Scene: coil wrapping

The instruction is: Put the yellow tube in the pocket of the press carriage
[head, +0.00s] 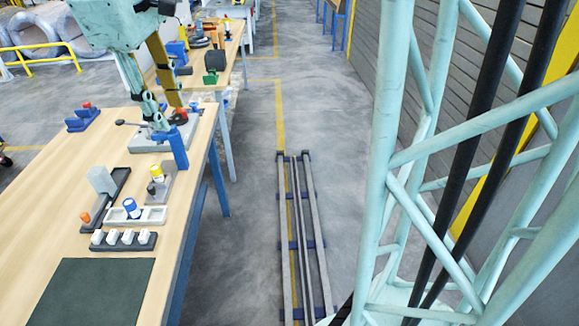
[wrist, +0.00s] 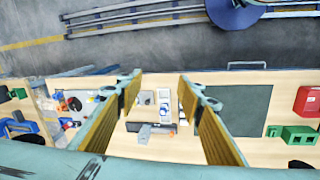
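The yellow tube (head: 157,172), a small white cylinder with a yellow top, stands upright in a grey holder (head: 166,189) in the head view. Left of it is a dark rail unit with a grey block and an orange knob (head: 85,216), which looks like the press; the carriage pocket cannot be made out. My gripper (head: 165,108) hangs above the far part of the bench, apart from the tube. In the wrist view my gripper (wrist: 160,85) is open and empty, its fingers wide apart. The rail unit (wrist: 150,127) shows between them; the yellow tube is too small to tell there.
A white tray (head: 153,215) holds a blue-topped tube (head: 131,208). Several white pieces stand in a dark rack (head: 123,243) nearer. A dark mat (head: 95,292) lies in front. A blue post (head: 178,148) rises by the bench edge. Floor rails (head: 301,240) run beside the bench.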

